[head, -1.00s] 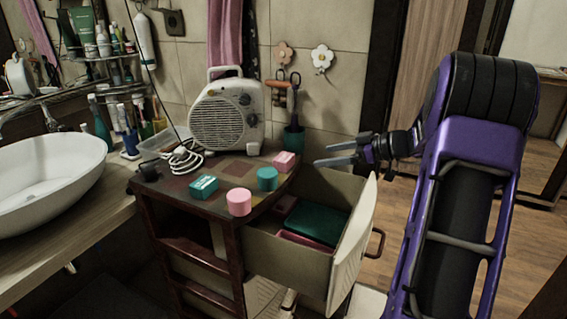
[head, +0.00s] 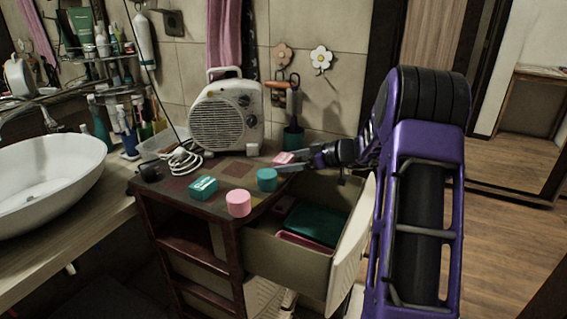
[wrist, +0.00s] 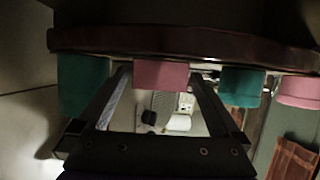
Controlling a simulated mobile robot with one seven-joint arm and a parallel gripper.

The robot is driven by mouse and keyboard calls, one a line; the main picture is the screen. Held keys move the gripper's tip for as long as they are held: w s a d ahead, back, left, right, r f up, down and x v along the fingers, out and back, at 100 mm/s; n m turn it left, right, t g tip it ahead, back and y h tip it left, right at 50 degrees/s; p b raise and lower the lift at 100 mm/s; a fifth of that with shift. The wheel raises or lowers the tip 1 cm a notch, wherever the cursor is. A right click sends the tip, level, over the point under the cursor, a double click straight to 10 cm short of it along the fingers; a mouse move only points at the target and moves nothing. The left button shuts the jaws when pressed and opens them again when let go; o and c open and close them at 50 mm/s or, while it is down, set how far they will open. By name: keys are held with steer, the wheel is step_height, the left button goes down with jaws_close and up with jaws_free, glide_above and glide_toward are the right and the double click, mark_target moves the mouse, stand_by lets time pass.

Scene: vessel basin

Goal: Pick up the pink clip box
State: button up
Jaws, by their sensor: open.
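The pink clip box (head: 282,157) sits on the cabinet top (head: 215,179) near its right back edge. In the head view it is partly hidden by my gripper (head: 280,165), which reaches in from the right. In the wrist view, which looks upside down, the pink box (wrist: 161,75) shows between my two open fingers (wrist: 160,78). The fingers are apart with nothing gripped. Whether they touch the box cannot be told.
A teal cylinder (head: 267,179), a pink cylinder (head: 239,203) and a teal box (head: 203,188) share the cabinet top. A dark green cup (head: 293,139) stands behind the clip box. A fan heater (head: 226,117) is at the back. An open drawer (head: 290,248) juts out below my arm.

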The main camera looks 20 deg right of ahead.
steer(key=c, duration=1.2)
